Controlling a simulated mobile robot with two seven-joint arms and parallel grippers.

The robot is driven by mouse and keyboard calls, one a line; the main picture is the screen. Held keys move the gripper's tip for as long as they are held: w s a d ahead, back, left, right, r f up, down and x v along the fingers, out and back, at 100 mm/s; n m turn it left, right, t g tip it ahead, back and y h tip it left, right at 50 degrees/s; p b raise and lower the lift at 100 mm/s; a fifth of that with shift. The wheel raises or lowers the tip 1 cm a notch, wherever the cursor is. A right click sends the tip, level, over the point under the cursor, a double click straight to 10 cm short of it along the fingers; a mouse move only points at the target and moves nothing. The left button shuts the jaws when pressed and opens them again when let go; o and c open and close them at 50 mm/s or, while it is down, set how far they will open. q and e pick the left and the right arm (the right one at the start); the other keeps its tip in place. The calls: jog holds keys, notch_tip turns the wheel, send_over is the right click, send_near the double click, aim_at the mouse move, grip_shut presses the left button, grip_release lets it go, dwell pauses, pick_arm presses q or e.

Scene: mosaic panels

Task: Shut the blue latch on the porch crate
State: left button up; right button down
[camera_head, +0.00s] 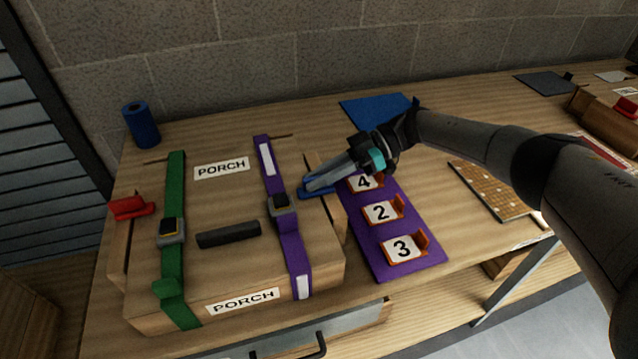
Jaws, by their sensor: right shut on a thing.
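The porch crate (230,265) is a wooden box with two PORCH labels, standing on the bench. The blue latch (318,193) is at the crate's right side, toward the back, and sticks outward. My right gripper (312,185) reaches in from the right and is shut on the blue latch, covering part of it. A red latch (131,207) sticks out at the crate's left side. My left gripper is not in view.
A green strap (174,205) and a purple strap (291,248) with buckles cross the crate. A purple board (385,240) with numbered orange holders lies close on the right. A blue roll (141,125) stands behind left. A blue mat (375,109) lies at the back.

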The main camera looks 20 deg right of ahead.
jog(key=shift+a, duration=0.1)
dwell(0.4)
jog(key=c, duration=0.9)
grip_release()
jog(key=shift+b+v, duration=4.95)
jog(key=shift+v, duration=2.7)
jog(key=shift+w, duration=0.1)
